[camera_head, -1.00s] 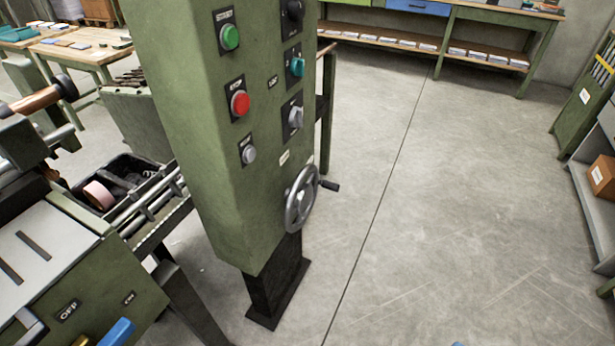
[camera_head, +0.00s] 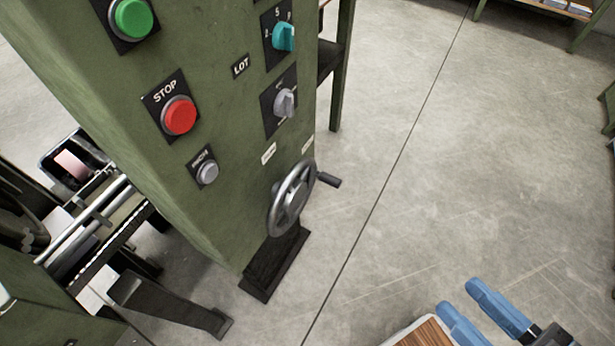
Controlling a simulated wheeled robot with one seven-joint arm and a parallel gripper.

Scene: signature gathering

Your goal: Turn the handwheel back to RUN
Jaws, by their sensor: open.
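The grey metal handwheel (camera_head: 291,198) is mounted low on the right face of the green control column (camera_head: 215,135). Its dark crank handle (camera_head: 329,180) points to the right. Two small pale labels, one of them (camera_head: 268,153) at its upper left, sit above the wheel; their text is too small to read. My gripper (camera_head: 475,312) shows at the bottom right with two blue fingers apart and nothing between them. It is to the right of and below the handwheel in the picture, clear of it.
The column carries a green button (camera_head: 133,18), a red STOP button (camera_head: 179,116), a grey button (camera_head: 207,172), a teal selector (camera_head: 284,37) and a grey selector (camera_head: 285,103). Machine rails (camera_head: 95,225) stand at left. A wood-topped edge (camera_head: 428,333) shows at bottom.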

